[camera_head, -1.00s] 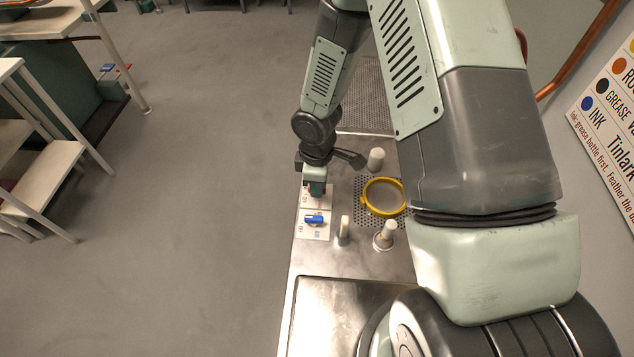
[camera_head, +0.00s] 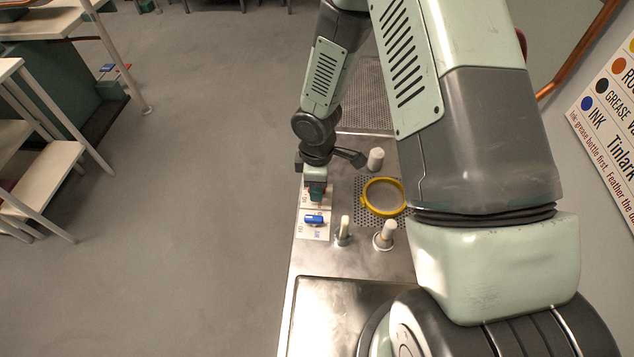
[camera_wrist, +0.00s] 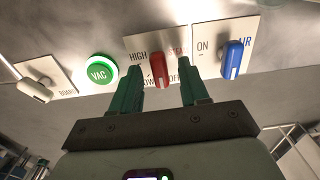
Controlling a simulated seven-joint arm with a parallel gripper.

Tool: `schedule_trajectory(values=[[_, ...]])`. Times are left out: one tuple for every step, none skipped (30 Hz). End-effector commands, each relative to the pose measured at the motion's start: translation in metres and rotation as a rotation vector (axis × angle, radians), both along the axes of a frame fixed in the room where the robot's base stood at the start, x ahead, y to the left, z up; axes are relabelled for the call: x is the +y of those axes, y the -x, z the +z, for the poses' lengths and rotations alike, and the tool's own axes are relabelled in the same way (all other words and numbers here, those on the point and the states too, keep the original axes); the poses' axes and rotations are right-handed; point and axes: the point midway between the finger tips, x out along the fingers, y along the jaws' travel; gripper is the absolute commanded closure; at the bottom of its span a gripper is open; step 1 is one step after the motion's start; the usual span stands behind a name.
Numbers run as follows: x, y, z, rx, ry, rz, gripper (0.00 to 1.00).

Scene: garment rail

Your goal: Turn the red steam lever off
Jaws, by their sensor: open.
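The red steam lever (camera_wrist: 158,68) is on a white panel plate (camera_wrist: 148,45) marked HIGH, LOW and OFF, with a partly washed-out label at the upper right. In the wrist view it stands nearly upright in the picture, slightly tilted, its lower end between LOW and OFF. My gripper (camera_wrist: 160,88) is open, with one green finger on each side of the lever. I cannot tell whether either finger touches it. In the head view my gripper (camera_head: 315,192) is over the bench's left edge and hides most of the lever.
A blue AIR lever (camera_wrist: 232,58) is right of the steam plate. A green VAC button (camera_wrist: 101,69) and a white switch (camera_wrist: 36,90) are to the left. A yellow ring (camera_head: 384,196) and white-topped posts (camera_head: 386,232) stand on the metal bench (camera_head: 330,266).

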Motion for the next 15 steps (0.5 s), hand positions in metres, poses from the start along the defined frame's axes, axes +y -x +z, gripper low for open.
schedule_trajectory(values=[[0.0,0.0,0.0,0.0,0.0,0.0,0.55],[0.0,0.0,0.0,0.0,0.0,-0.001,0.55],[0.0,0.0,0.001,0.0,-0.001,-0.001,0.55],[0.0,0.0,0.002,-0.001,-0.001,-0.001,0.55],[0.0,-0.001,0.005,-0.002,-0.002,-0.002,0.55],[0.0,-0.001,0.009,-0.003,-0.002,-0.003,0.55],[0.0,-0.001,0.012,-0.003,-0.003,-0.003,0.55],[0.0,-0.001,0.017,-0.003,-0.003,-0.004,0.55],[0.0,-0.002,0.025,-0.005,-0.003,-0.004,0.55],[0.0,-0.001,0.03,-0.004,-0.003,-0.003,0.55],[0.0,-0.002,0.037,-0.005,-0.003,-0.003,0.55],[0.0,-0.002,0.045,-0.005,-0.003,-0.005,0.55],[0.0,-0.002,0.052,-0.005,-0.003,-0.003,0.55],[0.0,-0.002,0.058,-0.005,-0.003,-0.004,0.55],[0.0,-0.002,0.066,-0.005,-0.002,-0.004,0.55]])
